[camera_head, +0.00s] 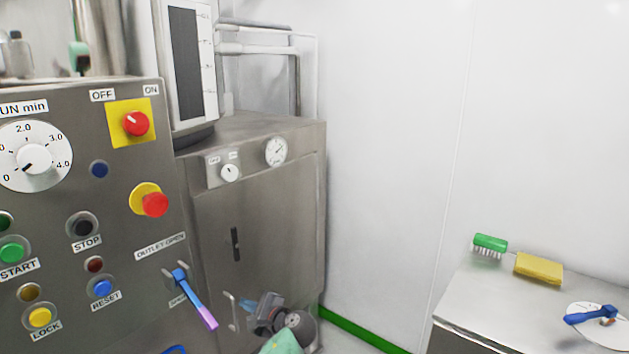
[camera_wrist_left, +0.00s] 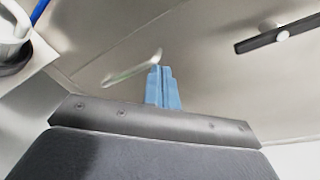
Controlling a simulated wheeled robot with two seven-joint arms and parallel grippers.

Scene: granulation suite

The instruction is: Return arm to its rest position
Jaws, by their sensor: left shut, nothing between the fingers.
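My left gripper (camera_head: 268,301) is low in the head view, in front of the steel cabinet and right of the outlet lever. Its blue fingers (camera_wrist_left: 162,88) are together in the left wrist view, with nothing between them. A pale bar handle (camera_wrist_left: 132,70) shows close beside the fingertips in that view; I cannot tell the gap in depth. The blue and purple outlet lever (camera_head: 192,297) slants down on the control panel, apart from the gripper. My right gripper is not in view.
The control panel (camera_head: 118,232) with knobs and buttons fills the left. The steel cabinet (camera_head: 270,210) has a dark handle (camera_head: 235,244). At right, a steel table (camera_head: 480,300) holds a green brush (camera_head: 490,243), yellow sponge (camera_head: 538,268) and blue-handled piece (camera_head: 588,316). White wall lies between.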

